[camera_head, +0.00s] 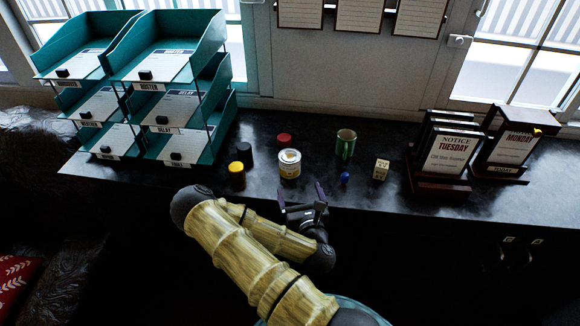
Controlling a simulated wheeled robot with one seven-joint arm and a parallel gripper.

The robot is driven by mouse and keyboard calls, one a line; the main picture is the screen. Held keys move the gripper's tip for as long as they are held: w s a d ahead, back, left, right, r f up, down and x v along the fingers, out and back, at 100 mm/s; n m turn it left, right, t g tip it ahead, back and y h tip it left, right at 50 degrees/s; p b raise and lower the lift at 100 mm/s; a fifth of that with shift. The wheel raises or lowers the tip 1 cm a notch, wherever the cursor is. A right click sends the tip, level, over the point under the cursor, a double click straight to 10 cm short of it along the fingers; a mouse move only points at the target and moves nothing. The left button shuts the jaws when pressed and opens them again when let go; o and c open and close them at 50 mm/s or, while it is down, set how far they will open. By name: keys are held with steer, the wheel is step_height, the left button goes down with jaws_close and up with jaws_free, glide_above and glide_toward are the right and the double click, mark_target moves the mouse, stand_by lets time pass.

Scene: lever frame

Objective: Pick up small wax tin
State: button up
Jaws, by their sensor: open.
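Several small round containers stand on the dark counter, and I cannot read which one is the wax tin. A tin with a pale label and yellow base (289,166) stands upright in the middle. A low red-topped tin (284,141) sits behind it.
A green cup (345,144), a small blue object (345,178) and a lettered cube (381,169) stand to the right. Teal tray racks (170,98) fill the left end. Framed notice stands (450,155) occupy the right. The counter (325,150) has clear patches between the objects.

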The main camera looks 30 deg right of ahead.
mark_target(291, 165)
steer(key=shift+w+d+r+b, duration=0.1)
steer(key=shift+w+d+b, duration=0.05)
steer(key=shift+w+b, duration=0.7)
steer(key=shift+b+x, duration=0.6)
steer(key=shift+x, duration=0.6)
steer(key=w+b, duration=0.1)
steer(key=b, duration=0.3)
steer(key=shift+w, duration=0.2)
steer(key=shift+w+b, duration=0.15)
steer(key=shift+b, duration=0.85)
steer(key=b, duration=0.5)
steer(key=shift+w+d, duration=0.2)
steer(key=shift+d, duration=0.05)
steer(key=p+x, duration=0.1)
steer(key=x, duration=0.3)
steer(key=shift+w+r+p, duration=0.2)
steer(key=shift+w+p, duration=0.05)
steer(key=shift+p, duration=0.15)
steer(key=shift+w+f, duration=0.1)
steer(key=shift+w, duration=0.1)
steer(key=shift+d, duration=0.1)
